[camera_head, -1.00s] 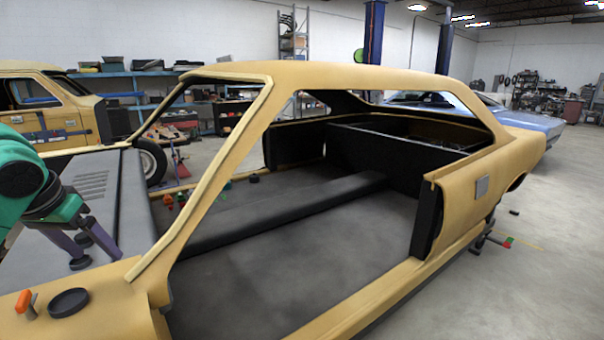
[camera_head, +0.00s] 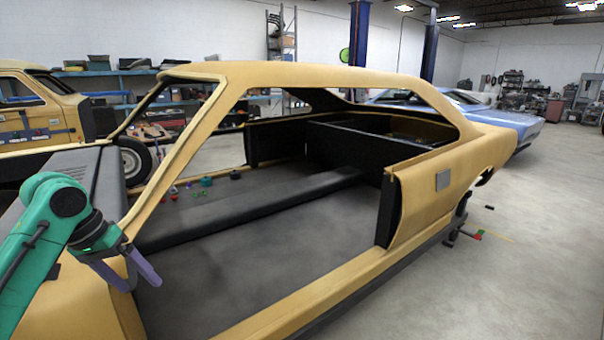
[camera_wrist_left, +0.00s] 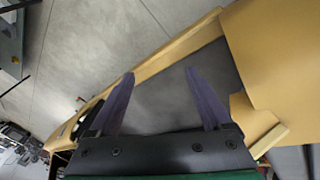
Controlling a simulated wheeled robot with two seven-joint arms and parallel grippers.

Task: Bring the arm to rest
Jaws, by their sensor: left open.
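My left arm (camera_head: 45,225), green with a dark joint, comes in from the left in the head view. Its gripper (camera_head: 143,286) has two purple fingers spread apart and nothing between them. It is in front of the lower front corner of the yellow car shell's (camera_head: 440,205) door opening. In the left wrist view the open fingers (camera_wrist_left: 160,73) point toward the shell's sill and the floor beyond. I cannot tell whether the fingers touch the shell. My right gripper is not in view.
The shell's roof, pillar (camera_head: 175,155) and sill surround the door opening near my arm. Small coloured items (camera_head: 207,182) lie on its floor. Another yellow car (camera_head: 40,110) stands at the back left, a blue car (camera_head: 515,130) at the back right. The concrete floor (camera_head: 520,270) at right is mostly clear.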

